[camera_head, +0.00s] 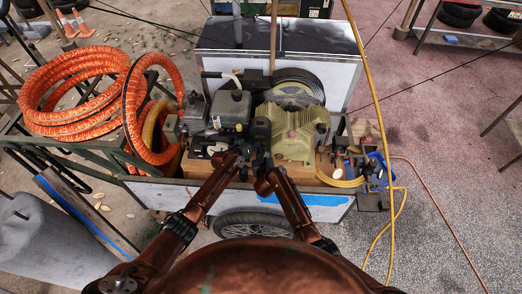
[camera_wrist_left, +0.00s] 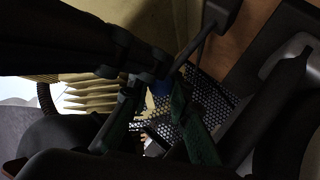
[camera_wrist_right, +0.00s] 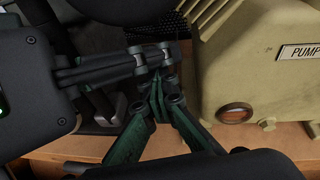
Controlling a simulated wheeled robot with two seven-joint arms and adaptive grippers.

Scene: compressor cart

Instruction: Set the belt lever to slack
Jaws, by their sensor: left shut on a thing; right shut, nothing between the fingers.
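In the head view the left gripper (camera_head: 243,152) is beside the engine (camera_head: 231,105). My right gripper (camera_head: 263,158) is shut and empty, close to the right of the left one. In the right wrist view its fingertips (camera_wrist_right: 161,82) are beside the beige pump (camera_wrist_right: 250,75). The lever's setting cannot be read.
The black perforated belt guard (camera_wrist_left: 212,98) is close to the left fingertips. Orange hose coils (camera_head: 75,92) lie left of the engine. A yellow hose (camera_head: 372,100) runs down the cart's right side. The two grippers leave little room between them.

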